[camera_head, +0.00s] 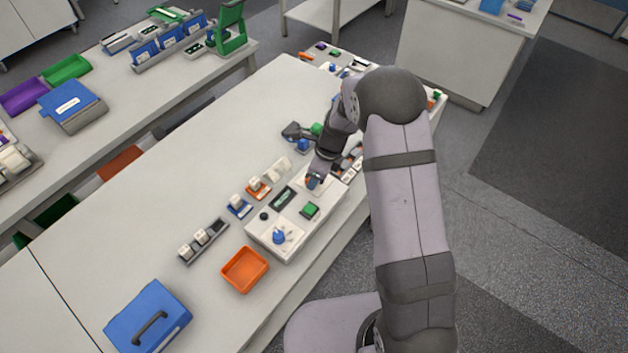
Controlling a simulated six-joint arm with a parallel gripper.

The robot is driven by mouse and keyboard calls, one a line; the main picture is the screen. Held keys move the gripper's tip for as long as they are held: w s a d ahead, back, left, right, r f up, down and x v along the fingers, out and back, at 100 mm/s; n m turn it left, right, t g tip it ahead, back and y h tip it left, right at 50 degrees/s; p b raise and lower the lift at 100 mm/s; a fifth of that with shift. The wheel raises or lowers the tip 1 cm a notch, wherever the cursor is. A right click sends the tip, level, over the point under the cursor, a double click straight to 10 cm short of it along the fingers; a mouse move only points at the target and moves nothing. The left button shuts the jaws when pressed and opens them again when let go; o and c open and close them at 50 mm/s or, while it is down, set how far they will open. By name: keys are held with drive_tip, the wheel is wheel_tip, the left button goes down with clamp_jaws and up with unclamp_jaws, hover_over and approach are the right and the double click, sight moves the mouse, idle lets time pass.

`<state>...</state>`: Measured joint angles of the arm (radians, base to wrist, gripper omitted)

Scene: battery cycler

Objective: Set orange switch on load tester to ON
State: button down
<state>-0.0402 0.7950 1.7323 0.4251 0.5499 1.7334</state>
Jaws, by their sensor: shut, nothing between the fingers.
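The load tester (270,232) is a long white box on the middle bench. Its top carries a dark display (284,197), a green button (310,210), a blue knob (280,236) and a small black knob (264,216). My gripper (313,183) points down over the far end of the box and is shut with nothing in it. A little orange shows close to the fingertips, but the orange switch cannot be made out clearly. My gripper hides that spot, so I cannot tell the switch's position or whether the fingers touch it.
Small holders with white blocks (203,236) stand left of the tester. An orange tray (245,270) sits at its near end, and a blue case (148,318) lies at the near left. More small devices crowd the bench beyond my gripper.

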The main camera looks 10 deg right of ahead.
drive_tip(key=shift+w+d+r, duration=0.25)
drive_tip(key=shift+w, duration=0.15)
drive_tip(key=shift+s, duration=0.55)
drive_tip(key=s, duration=0.3)
drive_tip(key=shift+s+r, duration=0.1)
drive_tip(key=shift+s, duration=0.25)
wheel_tip(320, 180, up, 9)
drive_tip(key=s+b, duration=0.2)
drive_tip(key=shift+s, duration=0.25)
